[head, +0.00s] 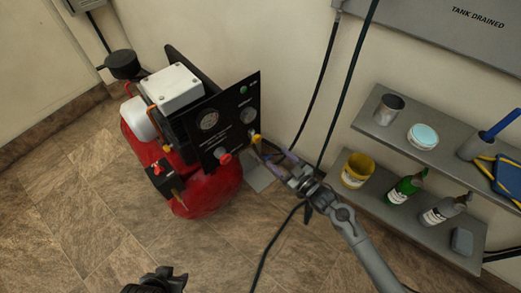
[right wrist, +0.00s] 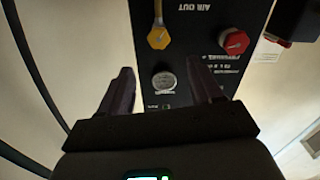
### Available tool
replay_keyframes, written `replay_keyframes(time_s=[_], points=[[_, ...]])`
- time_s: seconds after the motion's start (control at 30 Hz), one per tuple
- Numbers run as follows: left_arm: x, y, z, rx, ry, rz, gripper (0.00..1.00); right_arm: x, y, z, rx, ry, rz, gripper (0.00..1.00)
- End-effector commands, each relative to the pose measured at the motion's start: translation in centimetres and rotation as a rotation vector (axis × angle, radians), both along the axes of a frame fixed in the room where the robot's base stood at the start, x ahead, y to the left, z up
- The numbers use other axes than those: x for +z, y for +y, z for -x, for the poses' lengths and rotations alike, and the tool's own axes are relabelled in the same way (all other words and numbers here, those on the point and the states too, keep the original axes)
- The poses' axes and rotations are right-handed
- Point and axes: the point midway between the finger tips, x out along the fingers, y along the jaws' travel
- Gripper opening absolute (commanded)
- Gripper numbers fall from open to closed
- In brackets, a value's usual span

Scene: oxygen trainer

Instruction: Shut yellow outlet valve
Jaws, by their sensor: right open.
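The yellow outlet valve (head: 256,138) sits on the right part of the compressor's black front panel (head: 236,95). In the right wrist view the yellow valve (right wrist: 159,38) appears upside down beside the "AIR OUT" lettering, with a narrow yellow part running up out of frame. My right gripper (head: 272,157) is open and empty, just right of and below the valve in the head view. Its two dark fingers (right wrist: 162,88) stand apart in the wrist view, with the valve beyond their tips. A dark part at the bottom edge of the head view looks like my left gripper (head: 157,281); its fingers are unclear.
A red knob (head: 225,158) is close beside the valve; it also shows in the wrist view (right wrist: 234,41). Gauges (head: 209,121) are on the panel above the red tank (head: 205,190). Shelves (head: 440,155) with cans and bottles stand at right. Dark hoses hang behind my right arm.

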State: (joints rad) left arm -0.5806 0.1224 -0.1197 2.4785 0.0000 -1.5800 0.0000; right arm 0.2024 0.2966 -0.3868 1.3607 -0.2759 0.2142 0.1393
Motion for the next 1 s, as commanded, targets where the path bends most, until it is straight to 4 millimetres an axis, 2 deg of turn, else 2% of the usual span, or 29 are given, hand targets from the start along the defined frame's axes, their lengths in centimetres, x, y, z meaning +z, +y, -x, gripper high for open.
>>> replay_keyframes(time_s=[0.03, 0.27, 0.7, 1.0], points=[[-0.7, 0.0, 0.0, 0.0, -0.001, 0.0, 0.43, -0.6, 0.0, -0.2, 0.001, -0.003, 0.001, 0.64], [-1.7, 0.0, 0.0, 0.0, -0.004, 0.001, 0.43, -0.7, 1.0, -1.8, 0.003, -0.009, 0.0, 0.64], [-5.5, 0.0, -0.1, 0.001, -0.003, 0.002, 0.43, -0.8, 5.0, -7.2, 0.003, -0.007, 0.0, 0.64], [-6.4, -0.1, -0.1, 0.002, -0.002, 0.005, 0.43, -0.5, 6.2, -8.9, 0.002, -0.006, 0.0, 0.64]])
